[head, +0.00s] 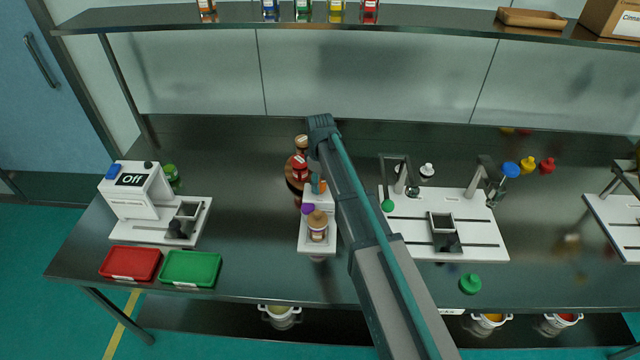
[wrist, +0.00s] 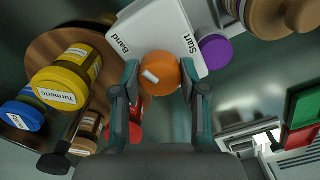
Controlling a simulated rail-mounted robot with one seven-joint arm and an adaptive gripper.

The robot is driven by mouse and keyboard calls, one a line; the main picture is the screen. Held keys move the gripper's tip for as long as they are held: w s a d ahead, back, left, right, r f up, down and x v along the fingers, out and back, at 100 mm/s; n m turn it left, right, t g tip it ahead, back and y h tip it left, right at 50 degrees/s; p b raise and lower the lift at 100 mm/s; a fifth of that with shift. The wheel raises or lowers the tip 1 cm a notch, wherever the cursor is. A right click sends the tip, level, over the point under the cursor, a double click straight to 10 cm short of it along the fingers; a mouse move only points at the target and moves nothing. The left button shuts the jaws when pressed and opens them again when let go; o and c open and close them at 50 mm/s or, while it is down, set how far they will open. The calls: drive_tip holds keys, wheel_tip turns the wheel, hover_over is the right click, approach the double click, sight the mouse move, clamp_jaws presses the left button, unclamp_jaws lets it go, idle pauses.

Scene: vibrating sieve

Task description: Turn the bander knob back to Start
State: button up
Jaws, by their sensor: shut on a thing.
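The orange bander knob (wrist: 163,68) sits between the white labels "Band" on the left and "Start" on the right in the wrist view. A small white mark shows on its face, left of its middle; I cannot tell which label it points at. My gripper (wrist: 160,80) is shut on the knob, one finger on each side. The white bander (head: 316,247) stands on the bench near the middle in the head view, holding a brown-topped jar (head: 317,226). The knob is only partly seen there, beside my arm.
A wooden turntable (wrist: 45,50) with several lidded spice jars is left of the knob in the wrist view. A purple cap (wrist: 214,51) is close on its right. Red (head: 130,263) and green (head: 190,268) trays lie left of the bander; a white sieve station (head: 480,235) stands to its right.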

sight(320, 183)
drive_tip(key=m+b, duration=0.1)
drive_tip(key=m, duration=0.4)
drive_tip(key=shift+m, duration=0.3)
drive_tip(key=m, duration=0.5)
drive_tip(key=shift+b, duration=0.35)
drive_tip(key=m, duration=1)
drive_tip(key=shift+m+b, duration=0.4)
drive_tip(key=o, duration=1.1)
drive_tip(key=shift+o, duration=0.2)
drive_tip(key=shift+r, duration=0.1)
wheel_tip(320, 183, up, 12)
